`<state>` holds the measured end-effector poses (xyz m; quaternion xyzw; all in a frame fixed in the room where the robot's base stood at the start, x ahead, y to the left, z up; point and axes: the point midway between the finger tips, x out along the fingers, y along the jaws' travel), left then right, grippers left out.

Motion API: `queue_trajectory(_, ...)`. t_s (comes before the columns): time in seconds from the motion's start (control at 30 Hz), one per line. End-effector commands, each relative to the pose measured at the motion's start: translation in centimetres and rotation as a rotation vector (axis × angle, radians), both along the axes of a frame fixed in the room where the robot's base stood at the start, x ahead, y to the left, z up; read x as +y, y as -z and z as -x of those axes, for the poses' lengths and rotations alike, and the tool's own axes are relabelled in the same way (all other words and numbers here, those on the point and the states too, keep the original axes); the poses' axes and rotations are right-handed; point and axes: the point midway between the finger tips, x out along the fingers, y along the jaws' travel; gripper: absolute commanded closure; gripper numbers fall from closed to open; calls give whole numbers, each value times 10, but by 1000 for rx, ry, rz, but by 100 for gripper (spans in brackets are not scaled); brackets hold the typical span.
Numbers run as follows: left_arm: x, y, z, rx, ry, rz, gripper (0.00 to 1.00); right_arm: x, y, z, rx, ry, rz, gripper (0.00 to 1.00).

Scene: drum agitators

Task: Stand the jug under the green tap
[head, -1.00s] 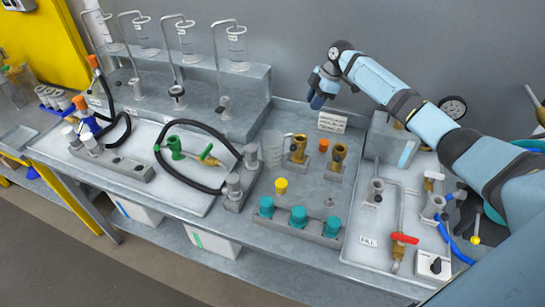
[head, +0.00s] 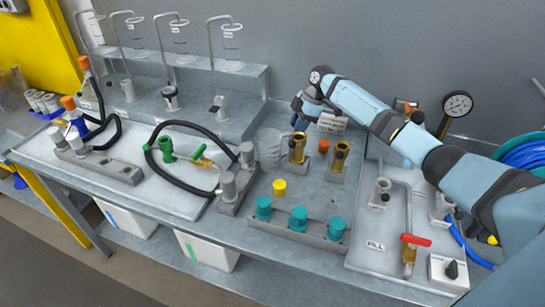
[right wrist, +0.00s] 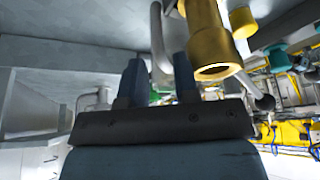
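A clear, ribbed jug (head: 269,148) stands upright on the bench in the head view, just left of a brass fitting (head: 297,148). A green tap-like fitting (head: 166,149) with a brass end lies on the white tray inside a black hose loop; I cannot tell if it is the green tap. My right gripper (head: 298,121) hangs above and behind the brass fitting, right of the jug and apart from it. In the right wrist view its two dark blue fingers (right wrist: 158,82) are spread, with nothing held between them. My left gripper is not in view.
A second brass fitting (head: 339,160) and an orange cap (head: 324,146) stand close by. Teal knobs (head: 299,217) and a yellow cap (head: 279,187) are in front. A shelf with hooked pipes and hanging beakers (head: 232,50) is behind left. A red-handled valve (head: 416,240) is right.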

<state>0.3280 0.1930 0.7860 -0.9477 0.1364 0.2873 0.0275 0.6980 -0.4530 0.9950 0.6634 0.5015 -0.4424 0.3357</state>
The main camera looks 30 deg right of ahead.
Motion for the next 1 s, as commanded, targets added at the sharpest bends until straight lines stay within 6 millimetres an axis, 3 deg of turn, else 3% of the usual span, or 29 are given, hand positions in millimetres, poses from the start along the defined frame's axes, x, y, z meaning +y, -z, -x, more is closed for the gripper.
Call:
queue_trajectory(0.03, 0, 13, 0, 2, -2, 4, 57, 4, 14, -2, 0, -1, 0, 72)
queue_trajectory(0.2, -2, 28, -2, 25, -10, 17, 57, 12, 33, -4, 1, 0, 1, 72)
queue_trajectory(0.5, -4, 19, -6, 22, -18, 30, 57, 14, 32, -5, 0, 0, 1, 72)
queue_trajectory(0.63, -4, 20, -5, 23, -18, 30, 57, 14, 32, -5, 0, 0, 1, 100)
queue_trajectory(1.0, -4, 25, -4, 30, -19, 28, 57, 14, 31, -5, 0, 0, 1, 100)
